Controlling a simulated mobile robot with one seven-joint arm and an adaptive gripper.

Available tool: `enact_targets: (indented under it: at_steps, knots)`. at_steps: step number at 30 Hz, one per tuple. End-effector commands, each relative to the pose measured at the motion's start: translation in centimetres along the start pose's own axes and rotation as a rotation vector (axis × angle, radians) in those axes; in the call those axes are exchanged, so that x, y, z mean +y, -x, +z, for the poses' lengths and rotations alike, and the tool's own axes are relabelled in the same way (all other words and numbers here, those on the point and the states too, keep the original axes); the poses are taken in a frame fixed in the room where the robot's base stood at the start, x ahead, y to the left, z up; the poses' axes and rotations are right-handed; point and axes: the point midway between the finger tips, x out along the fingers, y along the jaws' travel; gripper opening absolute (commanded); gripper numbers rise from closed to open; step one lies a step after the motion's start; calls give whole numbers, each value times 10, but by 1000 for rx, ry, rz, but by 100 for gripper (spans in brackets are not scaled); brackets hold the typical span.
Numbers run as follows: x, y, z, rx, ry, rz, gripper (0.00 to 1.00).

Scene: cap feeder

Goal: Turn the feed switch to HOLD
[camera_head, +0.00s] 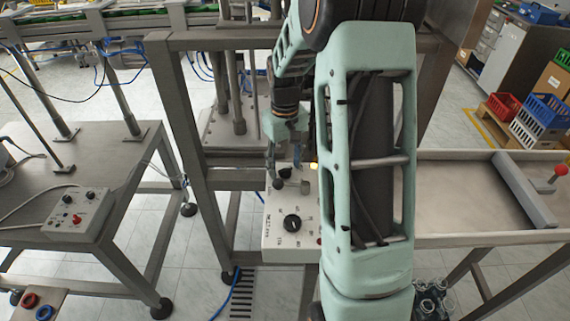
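A pale control box (290,246) is fixed at the front of the steel frame, left of my arm. A large black rotary knob (292,222) sits on its face with small printed marks around it, too small to read. A smaller dark knob (285,172) shows higher on the box. I cannot tell which knob is the feed switch. My gripper (291,185) points down over the upper part of the box, above the large knob in the picture. Its fingertips are apart, on either side of the small knob; contact cannot be told. My arm hides the box's right side.
A second control box (77,214) with knobs and a red button lies on the left table (110,165). A steel tray table (450,185) with a red-knobbed lever (558,172) stands right. Frame posts (183,110) stand close to the arm. Crates (546,112) are at back right.

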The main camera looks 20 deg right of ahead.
Motion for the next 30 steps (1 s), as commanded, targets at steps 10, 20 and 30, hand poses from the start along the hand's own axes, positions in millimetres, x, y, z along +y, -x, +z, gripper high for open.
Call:
enact_targets:
  at_steps: [10,20,30]
  knots:
    - [0,10,0,2,-1,0,48]
    - [0,76,-1,5,0,2,48]
    - [0,118,0,0,0,0,48]
